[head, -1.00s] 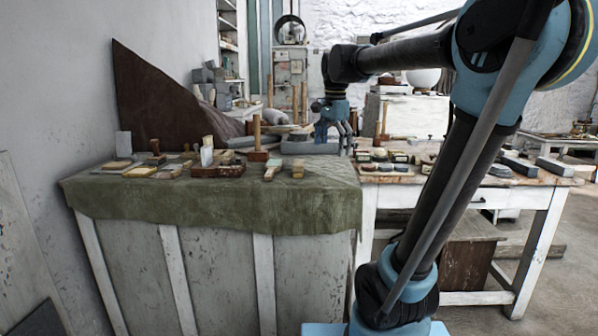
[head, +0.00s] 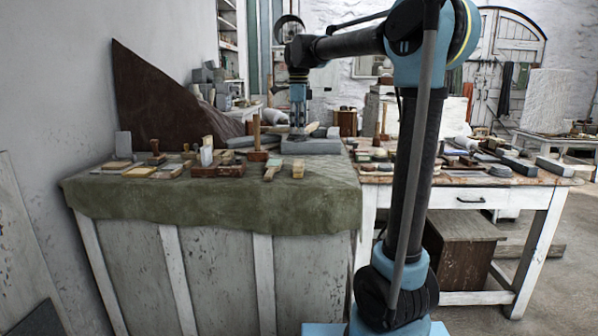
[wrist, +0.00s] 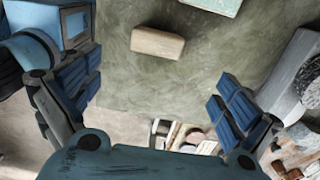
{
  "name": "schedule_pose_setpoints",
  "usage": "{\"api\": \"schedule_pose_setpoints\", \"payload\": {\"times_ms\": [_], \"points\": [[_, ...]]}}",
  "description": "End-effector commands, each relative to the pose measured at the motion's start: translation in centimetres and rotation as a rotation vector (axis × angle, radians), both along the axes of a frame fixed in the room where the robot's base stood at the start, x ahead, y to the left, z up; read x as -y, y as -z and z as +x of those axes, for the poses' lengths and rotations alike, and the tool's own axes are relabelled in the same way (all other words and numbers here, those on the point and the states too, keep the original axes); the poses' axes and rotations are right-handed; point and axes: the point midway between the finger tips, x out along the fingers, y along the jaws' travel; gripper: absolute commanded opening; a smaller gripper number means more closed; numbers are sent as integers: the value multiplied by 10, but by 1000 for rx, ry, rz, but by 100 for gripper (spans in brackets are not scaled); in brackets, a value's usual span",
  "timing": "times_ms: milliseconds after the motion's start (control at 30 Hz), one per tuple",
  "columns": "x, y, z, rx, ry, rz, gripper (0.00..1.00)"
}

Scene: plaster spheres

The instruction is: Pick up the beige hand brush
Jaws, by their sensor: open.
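A small beige block-shaped thing, which I take for the beige hand brush (head: 298,168), lies on the green cloth near the right end of the covered table. It shows in the wrist view (wrist: 157,43) as a plain rounded block, apart from my fingers. No bristles can be made out. My gripper (head: 297,131) points down above the back part of that table, behind and above the brush. In the wrist view my gripper (wrist: 155,97) has its fingers spread wide with nothing between them.
The right-hand table (head: 460,178) holds many small items.

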Motion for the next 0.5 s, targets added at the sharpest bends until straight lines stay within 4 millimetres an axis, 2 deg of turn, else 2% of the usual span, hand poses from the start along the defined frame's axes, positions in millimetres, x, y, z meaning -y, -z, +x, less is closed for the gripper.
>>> {"api": "schedule_pose_setpoints", "payload": {"times_ms": [300, 500], "points": [[0, 54, 0, 0, -1, 0, 98], [0, 73, 0, 0, -1, 0, 98]]}}
